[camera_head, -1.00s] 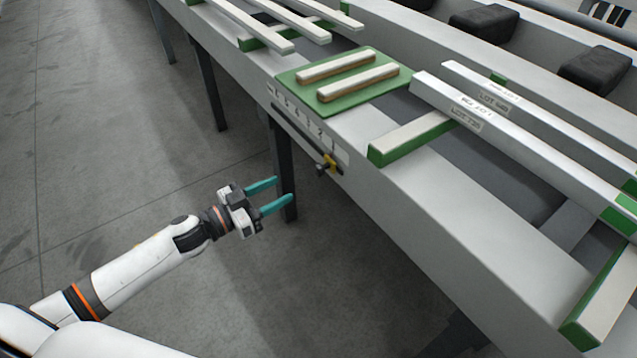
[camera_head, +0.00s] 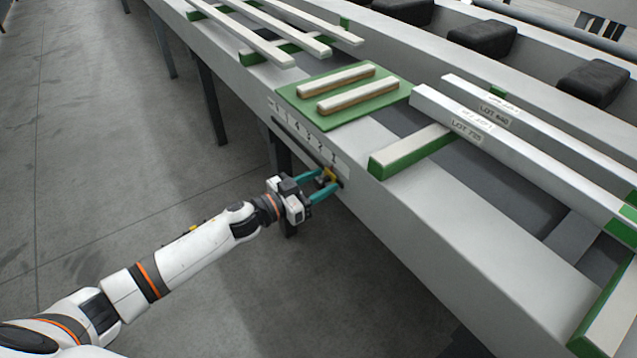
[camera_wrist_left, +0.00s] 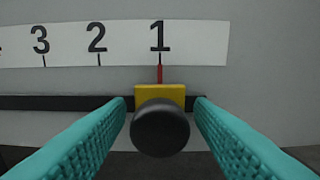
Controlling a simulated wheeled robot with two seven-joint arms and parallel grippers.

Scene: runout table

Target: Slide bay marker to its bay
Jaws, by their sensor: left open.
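The bay marker is a yellow block (camera_wrist_left: 174,91) with a dark round knob (camera_wrist_left: 160,128) and a red pointer (camera_wrist_left: 159,74). In the left wrist view its pointer is at number 1 on the white scale strip (camera_wrist_left: 120,40). It rides on a dark horizontal rail (camera_wrist_left: 60,102). In the head view the yellow marker (camera_head: 330,174) is at the right end of the scale on the table's side. My left gripper (camera_head: 330,185) is open, its teal fingers on either side of the knob with gaps visible in the wrist view. My right gripper is not in view.
The grey runout table (camera_head: 420,235) runs diagonally across the head view. A green board (camera_head: 388,101) with two pale bars lies above the scale. Long light profiles (camera_head: 550,150) rest on the table at right. The floor (camera_head: 120,160) at left is clear.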

